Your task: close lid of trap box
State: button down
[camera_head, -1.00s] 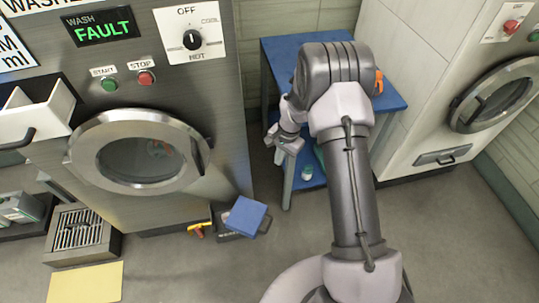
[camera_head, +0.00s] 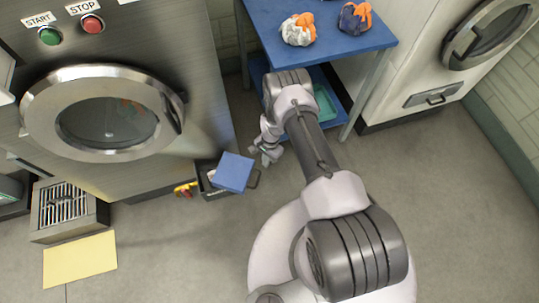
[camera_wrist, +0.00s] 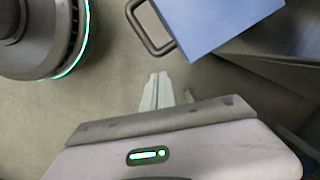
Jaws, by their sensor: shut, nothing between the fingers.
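The trap box (camera_head: 212,192) is a dark box on the floor in front of the left washing machine. Its blue lid (camera_head: 232,171) stands askew above it and looks raised, with part of the dark box showing at the left. A handle sticks out at the box's right side. In the wrist view the blue lid (camera_wrist: 222,18) is at the top, and the dark handle (camera_wrist: 150,28) is at its left. My gripper (camera_head: 262,160) is shut and empty, to the right of the box and apart from it. Its fingers (camera_wrist: 160,80) point toward the handle, with floor between. The box's inside is mostly hidden.
A blue table (camera_head: 335,50) bears two bags, white-orange (camera_head: 298,30) and navy-orange (camera_head: 355,18); a teal item (camera_head: 322,105) lies on its lower shelf. A yellow-red object (camera_head: 186,188) lies left of the box. A grate (camera_head: 62,205) and yellow mat (camera_head: 80,260) are further left.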

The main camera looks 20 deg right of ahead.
jog(key=shift+s+a+f, duration=0.35)
jog(key=shift+s+a, duration=0.1)
jog(key=shift+a, duration=0.2)
